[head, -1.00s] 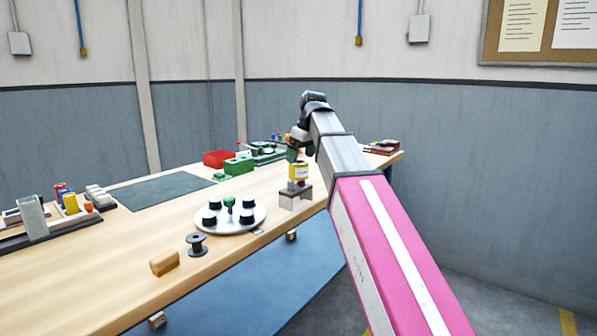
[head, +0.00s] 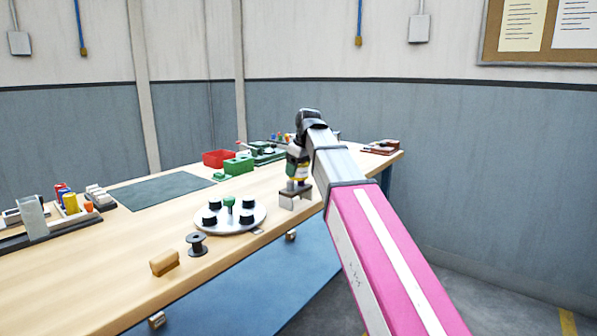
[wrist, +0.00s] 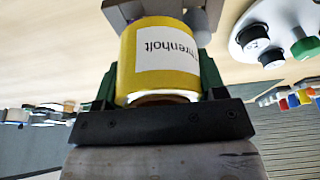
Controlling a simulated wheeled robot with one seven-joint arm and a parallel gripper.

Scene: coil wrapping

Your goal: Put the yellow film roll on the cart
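The yellow film roll (wrist: 130,75) with a white label sits between the green fingers of my gripper in the wrist view. In the head view the roll (head: 302,174) is partly hidden by my gripper (head: 297,165), over a small grey and brown stand (head: 291,200) on the table. One finger is on each side of the roll, very close to it. I cannot tell whether they press on it. No cart can be clearly made out.
A round grey tray (head: 248,222) with black knobs and a green one lies left of the stand. A black spool (head: 196,245) and a tan block (head: 164,262) are near the front edge. A red bin (head: 219,158) and green blocks (head: 239,165) are further back.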

